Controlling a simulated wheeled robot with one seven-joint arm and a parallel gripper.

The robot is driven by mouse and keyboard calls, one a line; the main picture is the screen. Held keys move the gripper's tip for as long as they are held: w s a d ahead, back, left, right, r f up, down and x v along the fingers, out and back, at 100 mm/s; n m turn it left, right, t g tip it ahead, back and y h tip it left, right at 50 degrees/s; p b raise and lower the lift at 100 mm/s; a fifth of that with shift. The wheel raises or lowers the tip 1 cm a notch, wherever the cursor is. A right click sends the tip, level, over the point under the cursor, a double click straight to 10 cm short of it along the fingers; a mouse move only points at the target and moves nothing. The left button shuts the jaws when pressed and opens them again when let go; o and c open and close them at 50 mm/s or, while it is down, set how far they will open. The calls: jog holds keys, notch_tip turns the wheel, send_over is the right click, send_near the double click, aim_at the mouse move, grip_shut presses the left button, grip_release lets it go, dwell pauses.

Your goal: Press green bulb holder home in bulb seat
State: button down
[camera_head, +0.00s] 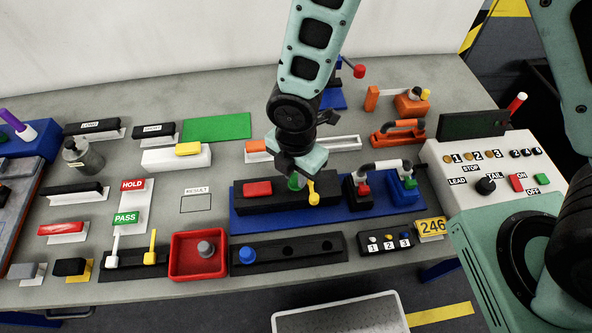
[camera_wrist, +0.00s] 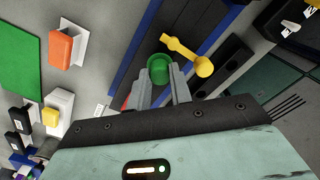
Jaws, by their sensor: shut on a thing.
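The green bulb holder (camera_head: 294,184) stands at the black block (camera_head: 272,202) on the blue base plate (camera_head: 245,222). In the wrist view its round green top (camera_wrist: 158,66) shows between my two fingertips. My gripper (camera_head: 297,174) points down over the block and is shut on the green holder; its fingers (camera_wrist: 163,82) lie on either side of it. The bulb seat under the holder is hidden, so I cannot tell how deep the holder sits. A yellow lever (camera_head: 313,192) stands just right of the holder and also shows in the wrist view (camera_wrist: 190,58).
A red block (camera_head: 257,189) sits on the black block's left part. Black (camera_head: 357,193) and blue (camera_head: 403,188) units with a grey handle stand to the right. A black strip with holes and a blue knob (camera_head: 247,254) lies in front, beside a red tray (camera_head: 174,262).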

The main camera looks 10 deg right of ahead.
aim_at(296, 177)
jog(key=shift+f, duration=0.4)
jog(key=c, duration=1.2)
grip_release()
jog(key=shift+r, duration=0.1)
notch_tip(296, 177, up, 17)
jog(key=shift+r+b, duration=0.2)
jog(key=shift+b, duration=0.3)
